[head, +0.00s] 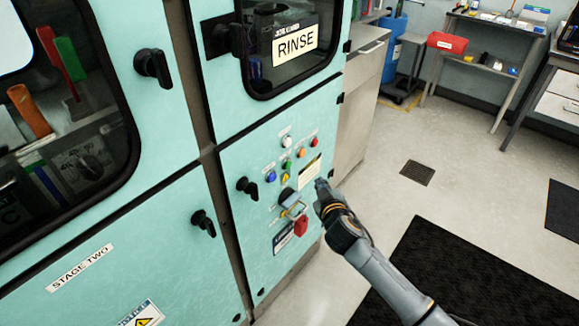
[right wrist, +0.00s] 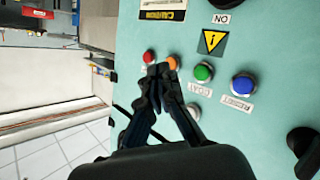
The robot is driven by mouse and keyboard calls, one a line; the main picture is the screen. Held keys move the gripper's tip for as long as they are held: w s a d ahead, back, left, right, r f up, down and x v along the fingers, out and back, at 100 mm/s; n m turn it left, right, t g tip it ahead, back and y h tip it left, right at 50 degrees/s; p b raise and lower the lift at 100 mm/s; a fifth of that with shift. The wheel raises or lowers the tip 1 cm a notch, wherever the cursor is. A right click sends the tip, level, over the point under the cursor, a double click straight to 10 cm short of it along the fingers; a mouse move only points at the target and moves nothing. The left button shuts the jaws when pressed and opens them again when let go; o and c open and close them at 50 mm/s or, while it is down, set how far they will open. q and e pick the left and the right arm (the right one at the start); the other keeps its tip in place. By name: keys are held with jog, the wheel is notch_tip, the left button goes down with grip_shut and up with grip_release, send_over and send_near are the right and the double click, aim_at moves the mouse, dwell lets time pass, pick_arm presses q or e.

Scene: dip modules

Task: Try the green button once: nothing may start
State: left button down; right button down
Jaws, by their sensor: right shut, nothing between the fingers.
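The green button (head: 287,166) is on the teal cabinet's control panel, among white, blue, orange and red buttons. In the right wrist view, the green button (right wrist: 203,72) sits between the orange button (right wrist: 171,62) and the blue button (right wrist: 243,85). My right gripper (head: 322,186) is at the panel's right side in the head view, right of and below the green button. In the right wrist view, my right gripper (right wrist: 158,70) is shut and empty, its tips overlapping the orange button's edge. I cannot tell its distance from the panel. My left gripper is not in view.
Below the buttons, a red tag or padlock (head: 300,226) hangs by a grey and yellow switch (head: 290,200). A black knob (head: 247,188) sticks out on the left. A yellow warning sign (right wrist: 212,42) is near the buttons. Open floor lies right of the cabinet.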

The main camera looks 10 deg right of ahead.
aim_at(287, 164)
jog(key=w+a+b, duration=0.3)
jog(key=w+a, duration=0.2)
jog(key=w, duration=0.1)
jog(key=shift+w, duration=0.2)
dwell(1.4)
jog(key=shift+w+a, duration=0.25)
jog(key=shift+w, duration=0.1)
jog(key=shift+w+a+b, duration=0.25)
jog(key=shift+w+b, duration=0.05)
jog(key=shift+b, duration=0.25)
dwell(0.5)
jog(key=shift+r, duration=0.1)
jog(key=shift+s+d+p, duration=0.5)
jog(key=shift+s+p, duration=0.05)
jog(key=shift+s, duration=0.1)
